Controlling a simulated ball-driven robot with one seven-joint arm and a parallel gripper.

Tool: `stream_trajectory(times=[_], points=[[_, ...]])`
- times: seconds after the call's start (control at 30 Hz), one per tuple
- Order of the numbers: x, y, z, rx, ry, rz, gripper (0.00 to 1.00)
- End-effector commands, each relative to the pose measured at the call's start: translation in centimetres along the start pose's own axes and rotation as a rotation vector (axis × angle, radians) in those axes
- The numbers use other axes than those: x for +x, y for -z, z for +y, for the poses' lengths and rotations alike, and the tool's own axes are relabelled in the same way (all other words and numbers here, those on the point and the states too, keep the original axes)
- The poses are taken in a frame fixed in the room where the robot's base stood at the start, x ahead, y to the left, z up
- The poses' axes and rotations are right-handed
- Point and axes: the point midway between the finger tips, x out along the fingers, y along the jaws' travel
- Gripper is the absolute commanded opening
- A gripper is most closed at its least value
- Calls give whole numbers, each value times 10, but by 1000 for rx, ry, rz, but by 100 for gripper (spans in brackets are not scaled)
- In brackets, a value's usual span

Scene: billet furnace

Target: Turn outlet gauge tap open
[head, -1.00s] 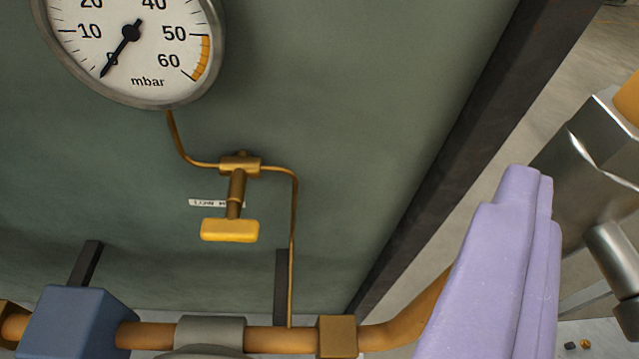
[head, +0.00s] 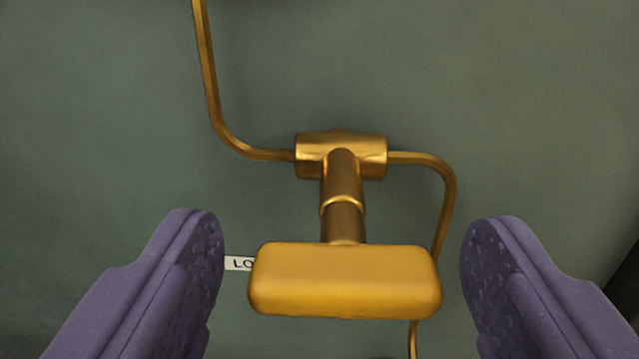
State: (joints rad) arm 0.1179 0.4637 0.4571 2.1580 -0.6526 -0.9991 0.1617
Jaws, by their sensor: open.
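The gauge tap has a yellow bar handle (head: 345,281) lying level across the picture, at the end of a brass stem (head: 343,200). The stem comes out of a brass valve body (head: 341,156) in a thin brass pipe. My gripper (head: 342,270) is open, with one purple finger on each side of the handle. A small gap shows between the handle and each finger, slightly narrower on the right. The gauge is out of view.
A green panel (head: 560,110) fills the background. The thin pipe (head: 208,85) runs up at left and bends down at right behind the handle. A white label (head: 238,263) is partly hidden by the handle. A dark edge (head: 625,275) shows at far right.

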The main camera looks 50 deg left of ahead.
Motion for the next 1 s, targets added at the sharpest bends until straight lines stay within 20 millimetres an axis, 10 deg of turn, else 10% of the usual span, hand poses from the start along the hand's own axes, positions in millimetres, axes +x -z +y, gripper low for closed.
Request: stream_trajectory(times=[0.37, 0.63, 1.0], points=[[13, 0, 0, -1, -1, -1, 77], [13, 0, 0, -1, -2, -1, 20], [13, -3, 0, -65, -2, 0, 21]])
